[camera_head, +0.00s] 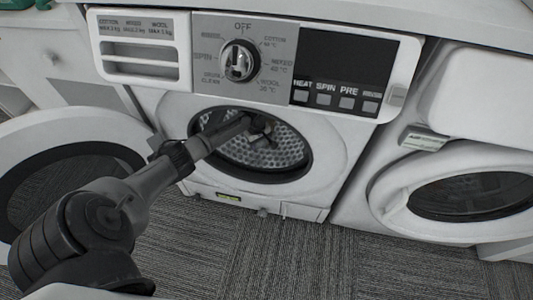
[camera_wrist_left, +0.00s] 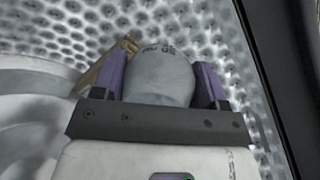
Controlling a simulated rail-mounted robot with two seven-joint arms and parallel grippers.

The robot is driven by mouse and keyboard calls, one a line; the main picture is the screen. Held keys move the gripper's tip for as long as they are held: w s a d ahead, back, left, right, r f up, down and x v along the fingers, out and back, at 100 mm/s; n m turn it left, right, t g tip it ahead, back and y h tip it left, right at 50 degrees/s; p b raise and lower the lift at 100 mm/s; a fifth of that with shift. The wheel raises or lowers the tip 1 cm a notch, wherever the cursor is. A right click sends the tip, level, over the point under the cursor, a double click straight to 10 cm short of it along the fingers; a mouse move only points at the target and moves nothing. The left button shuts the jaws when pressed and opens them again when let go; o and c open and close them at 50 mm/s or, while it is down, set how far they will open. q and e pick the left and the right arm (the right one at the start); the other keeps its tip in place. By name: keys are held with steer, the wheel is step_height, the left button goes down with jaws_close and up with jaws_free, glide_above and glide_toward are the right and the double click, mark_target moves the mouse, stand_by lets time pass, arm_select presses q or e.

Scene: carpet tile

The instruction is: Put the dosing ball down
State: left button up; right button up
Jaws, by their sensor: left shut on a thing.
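The dosing ball (camera_wrist_left: 160,78) is a pale grey, rounded thing with dark markings near its top. It sits between the two purple fingers of my left gripper (camera_wrist_left: 160,82) in the left wrist view, and the gripper is shut on it. In the head view my left arm reaches through the open round door of the washing machine (camera_head: 335,160). The left gripper (camera_head: 258,128) is inside the perforated metal drum (camera_head: 285,150). The ball cannot be made out in the head view. My right gripper is not in view.
The machine's open door (camera_head: 60,130) stands at the left. A brown, angular thing (camera_wrist_left: 103,68) shows behind the left finger in the wrist view. A second machine with a shut round door (camera_head: 470,195) stands at the right. Grey carpet (camera_head: 300,255) lies below.

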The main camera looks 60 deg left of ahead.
arm_select(q)
steer(key=b, duration=0.5)
glide_above(262, 158)
steer(key=f, duration=0.6)
steer(key=shift+s+f, duration=0.35)
steer(key=shift+f, duration=0.05)
step_height(262, 158, down, 3)
steer(key=shift+f+b, duration=0.15)
steer(key=shift+b, duration=1.05)
steer(key=o, duration=0.6)
steer(key=shift+o, duration=0.2)
